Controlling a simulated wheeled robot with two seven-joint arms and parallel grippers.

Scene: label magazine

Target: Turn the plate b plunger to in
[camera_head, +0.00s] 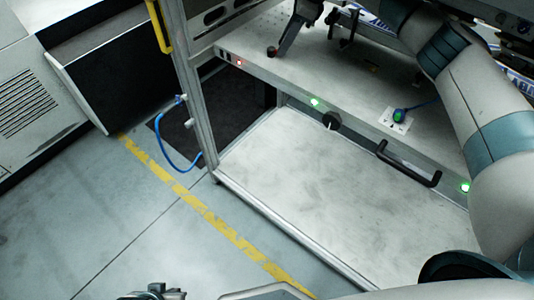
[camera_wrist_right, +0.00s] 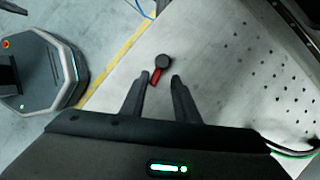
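In the right wrist view a round black knob (camera_wrist_right: 163,61) with a short red piece (camera_wrist_right: 155,76) below it stands over the light metal surface. I take it for the plunger; no letter marking is readable. My right gripper (camera_wrist_right: 160,78) is open, its two dark fingers reaching toward the knob, one on each side of the red piece. I see no clear contact; the depth gap is hard to judge. In the head view my right arm reaches up from the right. A dark angled shape (camera_head: 295,27) at the top may be its finger or the plunger.
The bench front has a black rotary knob (camera_head: 332,121), a black bar handle (camera_head: 410,164), a red light (camera_head: 239,63) and green lights (camera_head: 315,102). A green-topped switch (camera_head: 398,115) sits on a white card. The lower shelf (camera_head: 330,190) is bare. A blue hose (camera_head: 175,158) hangs left.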

